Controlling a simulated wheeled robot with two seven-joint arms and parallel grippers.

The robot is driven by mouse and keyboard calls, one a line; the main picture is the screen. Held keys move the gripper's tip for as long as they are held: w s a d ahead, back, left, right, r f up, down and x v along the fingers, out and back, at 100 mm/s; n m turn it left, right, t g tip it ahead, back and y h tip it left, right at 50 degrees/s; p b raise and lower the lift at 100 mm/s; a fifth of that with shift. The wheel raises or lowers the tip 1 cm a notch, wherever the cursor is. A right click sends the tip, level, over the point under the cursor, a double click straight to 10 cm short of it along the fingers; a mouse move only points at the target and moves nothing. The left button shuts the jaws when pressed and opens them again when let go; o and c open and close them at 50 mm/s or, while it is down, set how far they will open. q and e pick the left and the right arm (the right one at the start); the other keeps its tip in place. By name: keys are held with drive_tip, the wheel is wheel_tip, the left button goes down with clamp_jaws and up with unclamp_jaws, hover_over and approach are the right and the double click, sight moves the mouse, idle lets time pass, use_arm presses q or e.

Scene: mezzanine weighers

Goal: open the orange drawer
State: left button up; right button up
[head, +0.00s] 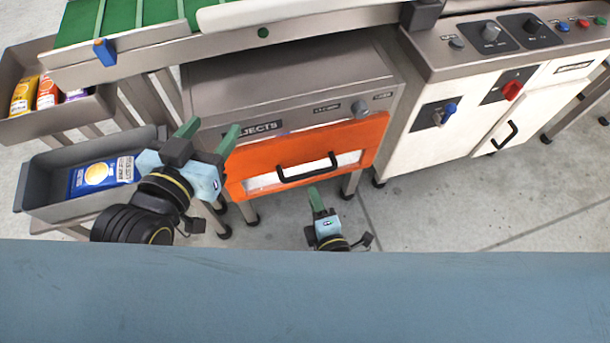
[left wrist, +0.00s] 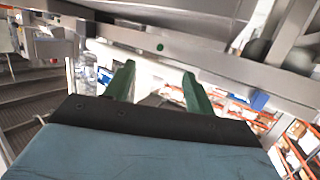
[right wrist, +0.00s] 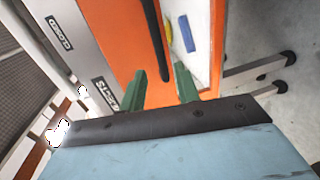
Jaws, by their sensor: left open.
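The orange drawer (head: 246,160) is in the grey cabinet under the conveyor and looks shut. Its front has a pale window and a black bar handle (head: 308,168). The right wrist view shows the orange front (right wrist: 120,45) and the handle (right wrist: 154,38) close up. My right gripper (head: 313,192) is just below the handle. In its wrist view the fingers (right wrist: 162,85) are apart, with the handle's near end between them in the picture; contact cannot be told. My left gripper (head: 207,132) is open and empty, left of the drawer by the cabinet's corner.
A grey tray (head: 40,190) with a blue packet (head: 100,176) is beside my left gripper. Another bin (head: 50,125) with several packets is behind it. A white cabinet (head: 420,150) with switches stands right. Floor in front is clear.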

sight(305, 174)
use_arm(q)
wheel_tip(305, 174, up, 12)
drive_tip(key=s+d+t+h+b, duration=0.1)
drive_tip(key=s+t+h+b, duration=0.1)
drive_tip(key=t, duration=0.7)
drive_tip(key=shift+d+r+h+b, duration=0.15)
drive_tip(key=shift+d+h+b, duration=0.1)
drive_tip(key=shift+h+b, duration=0.6)
use_arm(e)
drive_tip(key=shift+x, duration=4.3)
clamp_jaws()
